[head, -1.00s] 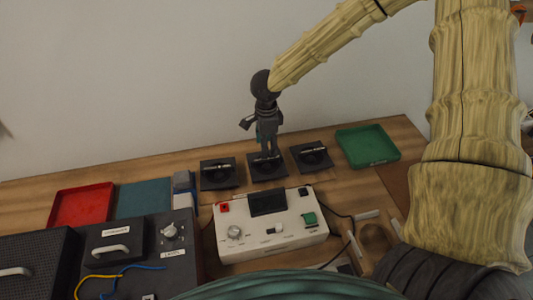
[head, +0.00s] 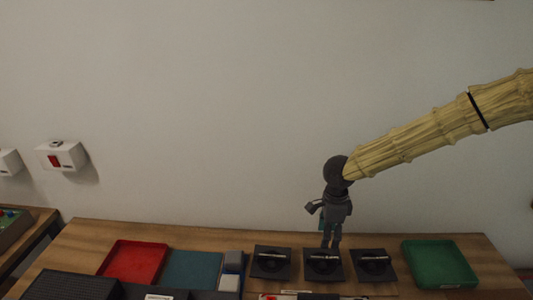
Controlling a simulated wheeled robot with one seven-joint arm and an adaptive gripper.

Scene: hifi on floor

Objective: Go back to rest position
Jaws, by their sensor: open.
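My gripper (head: 331,240) hangs at the end of my arm, pointing down over the middle one of three dark square pads (head: 325,267). Its two fingers look slightly apart, with nothing visible between them. Whether the fingertips touch the pad cannot be told from this view. The other two dark pads stand to the left (head: 271,263) and right (head: 374,265) of it, each with a pale strip across it.
A red tray (head: 133,262), a teal mat (head: 192,270) and blue-grey blocks (head: 232,270) lie left on the wooden table (head: 90,240). A green tray (head: 438,264) is at right. Dark equipment (head: 70,285) stands in front. White boxes (head: 62,156) are on the wall.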

